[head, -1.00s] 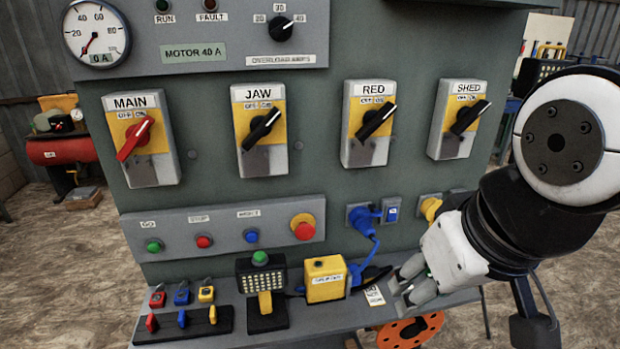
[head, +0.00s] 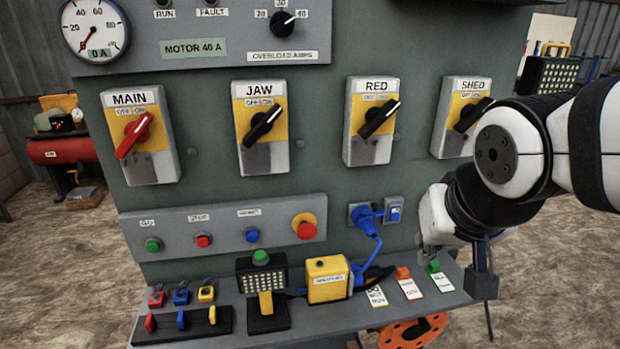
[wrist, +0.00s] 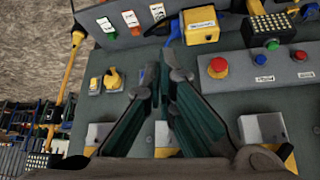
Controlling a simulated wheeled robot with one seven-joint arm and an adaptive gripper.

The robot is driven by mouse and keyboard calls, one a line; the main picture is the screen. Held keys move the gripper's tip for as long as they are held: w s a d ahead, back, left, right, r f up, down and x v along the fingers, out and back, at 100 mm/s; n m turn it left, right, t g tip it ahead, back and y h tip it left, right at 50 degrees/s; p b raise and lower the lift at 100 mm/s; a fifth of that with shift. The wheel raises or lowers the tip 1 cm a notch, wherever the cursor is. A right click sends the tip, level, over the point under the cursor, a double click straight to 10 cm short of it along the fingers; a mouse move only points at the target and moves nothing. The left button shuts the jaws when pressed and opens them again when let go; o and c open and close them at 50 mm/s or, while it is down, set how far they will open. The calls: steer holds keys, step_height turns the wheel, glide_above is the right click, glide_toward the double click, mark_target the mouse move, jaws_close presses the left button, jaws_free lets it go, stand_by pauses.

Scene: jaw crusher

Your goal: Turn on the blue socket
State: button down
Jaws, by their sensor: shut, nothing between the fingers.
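The blue socket (head: 361,217) is on the green panel, with a blue plug (head: 371,221) in it and a blue cable hanging down. A small blue switch (head: 394,211) sits on a grey plate just right of the plug. Its on or off position is too small to tell. My gripper (head: 430,248) is right of this switch and in front of the panel. In the wrist view my gripper (wrist: 161,82) is shut and empty, its fingertips towards the blue cable (wrist: 173,35). The fingers hide the blue socket there. Any contact with the panel cannot be told.
Yellow socket parts (wrist: 112,78) show beside the fingers in the wrist view. Below the panel is a shelf (head: 345,318) with a yellow box (head: 327,280), a lamp (head: 262,285) and tags (head: 410,286). Rotary switches such as RED (head: 375,121) are above.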

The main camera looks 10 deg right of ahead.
steer(key=w+d+f+m+t+y+b, duration=0.1)
steer(key=w+d+f+m+t+b, duration=0.5)
steer(key=w+d+f+m+t, duration=0.4)
steer(key=shift+w+d+f+m+y, duration=0.3)
steer(key=shift+w+d+f+m, duration=2.5)
steer(key=shift+w+f, duration=1.8)
steer(key=shift+w+d+r+n+b, duration=0.3)
steer(key=shift+w+r+b, duration=0.15)
steer(key=shift+w+b, duration=0.15)
steer(key=w+b, duration=0.1)
steer(key=b, duration=0.1)
steer(key=w+b, duration=0.1)
steer(key=b, duration=0.2)
steer(key=shift+f+b, duration=0.25)
steer(key=shift+b, duration=0.1)
steer(key=shift+w+b, duration=0.2)
steer(key=shift+b, duration=0.65)
